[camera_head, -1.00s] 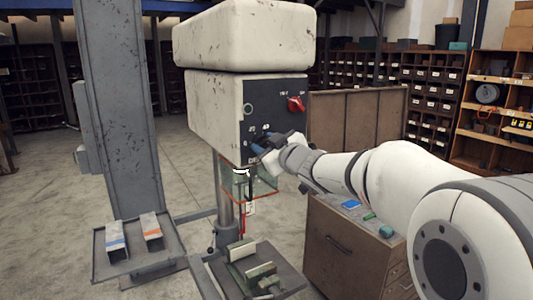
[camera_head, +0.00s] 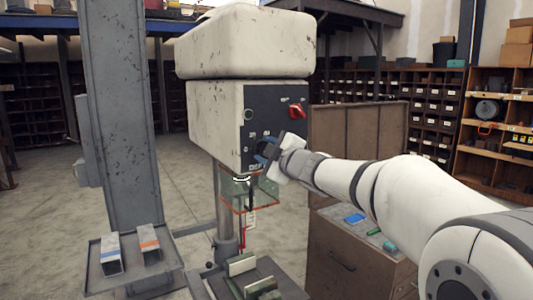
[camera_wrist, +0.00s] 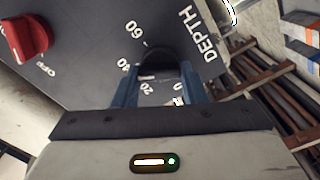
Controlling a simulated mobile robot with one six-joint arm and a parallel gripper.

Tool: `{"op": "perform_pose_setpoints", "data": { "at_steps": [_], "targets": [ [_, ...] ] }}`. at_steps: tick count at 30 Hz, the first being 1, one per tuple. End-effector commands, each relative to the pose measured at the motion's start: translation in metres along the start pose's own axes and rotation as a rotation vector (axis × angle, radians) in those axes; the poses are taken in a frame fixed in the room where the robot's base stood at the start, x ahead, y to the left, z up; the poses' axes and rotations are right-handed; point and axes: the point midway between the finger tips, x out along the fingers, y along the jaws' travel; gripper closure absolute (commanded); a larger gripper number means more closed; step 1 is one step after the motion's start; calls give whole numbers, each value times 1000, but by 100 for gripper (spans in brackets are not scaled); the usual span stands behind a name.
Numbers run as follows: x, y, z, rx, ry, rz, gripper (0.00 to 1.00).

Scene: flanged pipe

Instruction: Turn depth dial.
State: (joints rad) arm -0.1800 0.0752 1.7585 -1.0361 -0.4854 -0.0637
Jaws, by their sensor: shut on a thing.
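The depth dial (camera_wrist: 158,57) is a dark round knob on the dark control panel (camera_wrist: 90,60) of a drill-press-like machine. The word DEPTH and a number scale are printed around it in the wrist view. My gripper (camera_wrist: 158,88) has its blue fingers on either side of the knob and is shut on it. In the head view, my gripper (camera_head: 265,151) is at the lower part of the panel and mostly hides the dial. The machine head (camera_head: 215,115) is a worn off-white box.
A red switch (camera_head: 296,111) is on the panel's upper right, also seen in the wrist view (camera_wrist: 27,36). A clear guard (camera_head: 236,190) hangs below the head. A wooden cabinet (camera_head: 345,265) stands below my arm.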

Motion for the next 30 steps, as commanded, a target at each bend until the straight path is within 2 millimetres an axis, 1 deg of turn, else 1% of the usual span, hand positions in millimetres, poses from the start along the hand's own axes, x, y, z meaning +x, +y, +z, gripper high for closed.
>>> {"op": "perform_pose_setpoints", "data": {
  "at_steps": [11,12,19,20,26,30],
  "targets": [
    [0,0,-2,-5,5,0,85],
    [0,0,-2,-4,5,0,60],
    [0,0,0,-4,2,0,41],
    [0,0,0,-3,2,0,40],
    [-1,0,0,-3,1,0,40],
    [-9,0,1,-3,0,1,40]
  ]
}}
